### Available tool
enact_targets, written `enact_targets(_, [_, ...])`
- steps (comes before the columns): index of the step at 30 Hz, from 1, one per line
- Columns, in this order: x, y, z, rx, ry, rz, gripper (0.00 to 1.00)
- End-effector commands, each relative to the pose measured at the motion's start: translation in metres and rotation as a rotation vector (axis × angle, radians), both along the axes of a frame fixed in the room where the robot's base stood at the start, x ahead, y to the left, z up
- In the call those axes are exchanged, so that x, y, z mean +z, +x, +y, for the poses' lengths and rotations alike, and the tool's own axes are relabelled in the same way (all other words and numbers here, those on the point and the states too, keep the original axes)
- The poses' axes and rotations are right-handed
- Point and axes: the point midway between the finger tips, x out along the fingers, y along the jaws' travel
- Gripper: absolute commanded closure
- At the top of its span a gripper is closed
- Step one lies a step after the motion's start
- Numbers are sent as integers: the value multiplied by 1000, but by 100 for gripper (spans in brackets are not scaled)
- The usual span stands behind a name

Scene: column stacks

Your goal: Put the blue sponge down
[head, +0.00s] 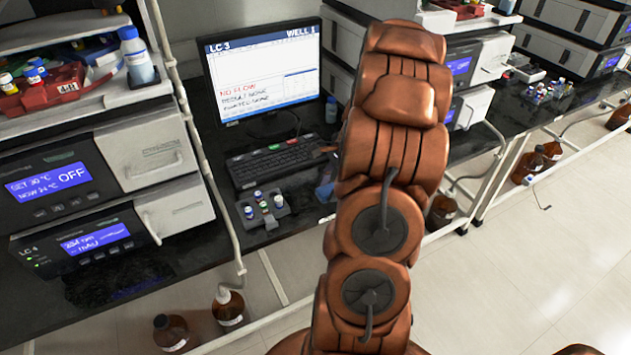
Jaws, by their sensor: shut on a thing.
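A small blue piece (325,192) shows at the arm's left edge, by the front of the black bench. It may be the blue sponge, but most of it is hidden behind the arm. I cannot tell whether it is held or rests on the bench.
The black bench (290,205) holds a monitor (265,75), a keyboard (275,160) and a grey vial rack (262,212). Instrument stacks stand left (105,190) and right (465,65). Brown bottles (228,305) stand low in front. The floor at right is largely clear.

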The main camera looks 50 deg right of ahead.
Motion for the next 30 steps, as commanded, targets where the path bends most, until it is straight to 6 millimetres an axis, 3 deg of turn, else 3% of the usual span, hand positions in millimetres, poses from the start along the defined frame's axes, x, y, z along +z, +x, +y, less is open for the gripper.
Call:
enact_targets(6, [-3,37,-8,4,-2,1,82])
enact_targets(10, [-5,50,-12,2,-2,0,82])
enact_targets(19, [-7,62,-13,1,-1,1,82])
enact_targets(25, [-34,61,-13,0,1,2,82])
enact_targets(30, [-42,61,-13,1,0,1,82])
